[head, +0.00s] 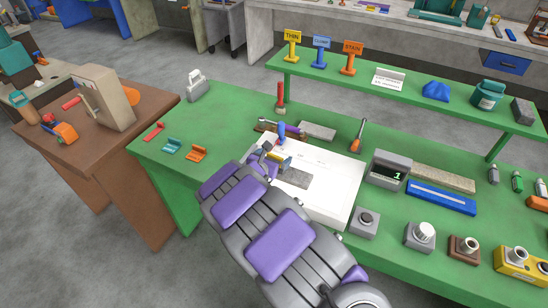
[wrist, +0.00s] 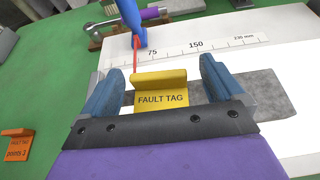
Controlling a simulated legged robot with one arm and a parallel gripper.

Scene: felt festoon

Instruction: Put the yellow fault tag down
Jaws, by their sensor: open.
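The yellow fault tag (wrist: 161,98), lettered "FAULT TAG", stands between the two blue fingers of my gripper (wrist: 162,80) in the wrist view. Gaps show on both sides of it, so the fingers are apart from it. In the head view the tag (head: 285,160) is a small yellow patch at the end of my arm, partly hidden by my gripper (head: 272,158). A grey felt strip (head: 295,178) lies on the white measuring board (head: 335,190) by the tag. The tag's lower edge is hidden, so I cannot tell exactly what it rests on.
A blue holder with a red needle (wrist: 135,30) stands just behind the tag. An orange tag (wrist: 16,145) lies on the green bench to the left, with a teal one (head: 172,146) nearby.

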